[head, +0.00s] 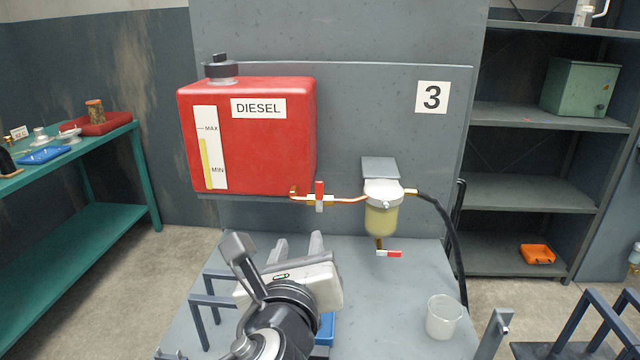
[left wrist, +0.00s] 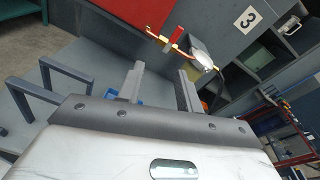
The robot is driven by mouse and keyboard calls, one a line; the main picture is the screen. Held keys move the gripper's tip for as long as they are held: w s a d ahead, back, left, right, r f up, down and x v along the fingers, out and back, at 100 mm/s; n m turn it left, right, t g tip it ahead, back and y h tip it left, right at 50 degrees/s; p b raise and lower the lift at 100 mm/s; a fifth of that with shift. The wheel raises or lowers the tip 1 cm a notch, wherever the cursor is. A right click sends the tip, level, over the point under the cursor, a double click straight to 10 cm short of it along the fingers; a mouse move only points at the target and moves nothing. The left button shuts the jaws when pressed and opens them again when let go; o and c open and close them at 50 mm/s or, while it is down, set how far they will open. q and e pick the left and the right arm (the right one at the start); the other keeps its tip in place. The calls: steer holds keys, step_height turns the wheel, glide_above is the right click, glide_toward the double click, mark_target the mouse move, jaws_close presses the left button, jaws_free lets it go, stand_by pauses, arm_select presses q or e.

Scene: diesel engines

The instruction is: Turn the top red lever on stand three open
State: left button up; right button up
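The top red lever (head: 319,196) sits on the copper pipe between the red diesel tank (head: 280,150) and the fuel filter (head: 382,210) on stand three. It stands upright, across the pipe. The left wrist view also shows the lever (left wrist: 173,34), beyond the fingers. A lower red-and-white lever (head: 389,254) lies level under the filter. My left gripper (head: 298,241) is below and a little left of the top lever, pointing towards the stand. Its two fingers are apart with nothing between them, also in the left wrist view (left wrist: 158,72).
A clear beaker (head: 444,317) stands on the grey bench (head: 390,295) at the right. A black hose (head: 452,225) runs down from the filter. A grey frame (head: 203,305) and a blue object (head: 326,328) are by my left gripper. Shelves (head: 540,190) stand at right.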

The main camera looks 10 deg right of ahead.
mark_target(319, 186)
arm_select(q)
steer(key=w+d+m, duration=0.1)
steer(key=w, duration=0.4)
steer(key=w+d+r+m+p, duration=0.1)
steer(key=w+d, duration=0.1)
steer(key=w, duration=0.3)
steer(key=w+d+r+m+t+h, duration=0.1)
steer(key=w+d, duration=0.1)
steer(key=w, duration=0.3)
steer(key=shift+w+d+r+m+p, duration=0.15)
steer(key=shift+w+d+m+p, duration=0.05)
steer(key=shift+w+m+p, duration=0.2)
jaws_close()
